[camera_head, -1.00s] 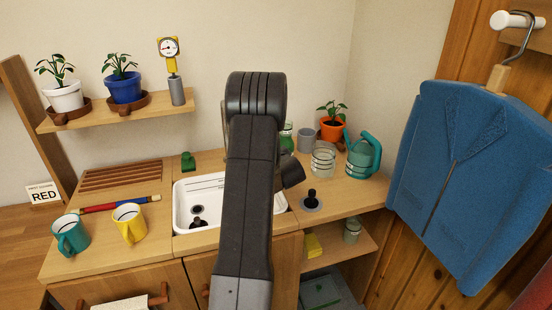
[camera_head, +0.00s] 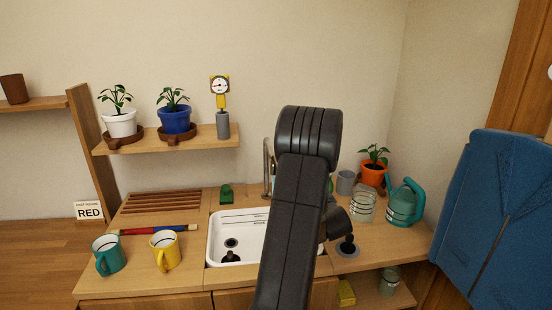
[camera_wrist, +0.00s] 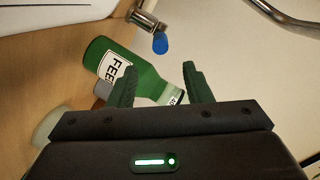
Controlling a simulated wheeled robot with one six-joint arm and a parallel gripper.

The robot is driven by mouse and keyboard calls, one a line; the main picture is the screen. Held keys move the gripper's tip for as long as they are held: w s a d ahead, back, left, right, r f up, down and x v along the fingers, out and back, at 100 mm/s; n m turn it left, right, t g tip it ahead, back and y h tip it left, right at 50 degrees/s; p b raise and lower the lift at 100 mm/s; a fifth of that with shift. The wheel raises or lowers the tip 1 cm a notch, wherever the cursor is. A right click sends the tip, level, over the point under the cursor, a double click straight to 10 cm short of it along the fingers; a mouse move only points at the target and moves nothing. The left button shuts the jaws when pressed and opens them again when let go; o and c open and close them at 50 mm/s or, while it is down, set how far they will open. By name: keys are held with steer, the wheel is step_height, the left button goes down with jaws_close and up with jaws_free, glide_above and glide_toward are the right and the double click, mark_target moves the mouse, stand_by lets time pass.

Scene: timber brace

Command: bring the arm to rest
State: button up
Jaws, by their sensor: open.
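My arm rises in the middle of the head view, in front of the sink, and hides part of the counter behind it. My gripper (camera_wrist: 157,88) shows in the wrist view with its two dark green fingers spread apart and nothing held between them. Beyond the fingers lies the view of a green bottle (camera_wrist: 125,65) with a white label whose visible letters read "FEE". I cannot tell how far the bottle is from the fingers. The gripper itself is hidden behind my arm in the head view.
The white sink (camera_head: 232,258) is beside my arm, with a tap (camera_head: 267,165) behind. Teal (camera_head: 109,255) and yellow mugs (camera_head: 165,250) stand at left. A glass jar (camera_head: 363,204), teal watering can (camera_head: 405,203) and orange-potted plant (camera_head: 373,172) stand at right. A blue garment (camera_head: 500,215) hangs far right.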

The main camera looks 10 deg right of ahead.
steer(key=p+x, duration=0.1)
steer(key=x, duration=1.1)
steer(key=shift+w, duration=0.35)
steer(key=shift+f, duration=0.2)
steer(key=shift+r, duration=0.1)
steer(key=shift+r, duration=0.2)
steer(key=a+b+v, duration=0.1)
steer(key=v, duration=1.3)
steer(key=x, duration=0.9)
steer(key=d+f+x, duration=0.1)
steer(key=x, duration=0.4)
steer(key=shift+f+t+b, duration=0.15)
steer(key=shift+t+b, duration=0.2)
steer(key=shift+t, duration=0.05)
steer(key=shift+s+b, duration=0.1)
steer(key=shift+b, duration=0.25)
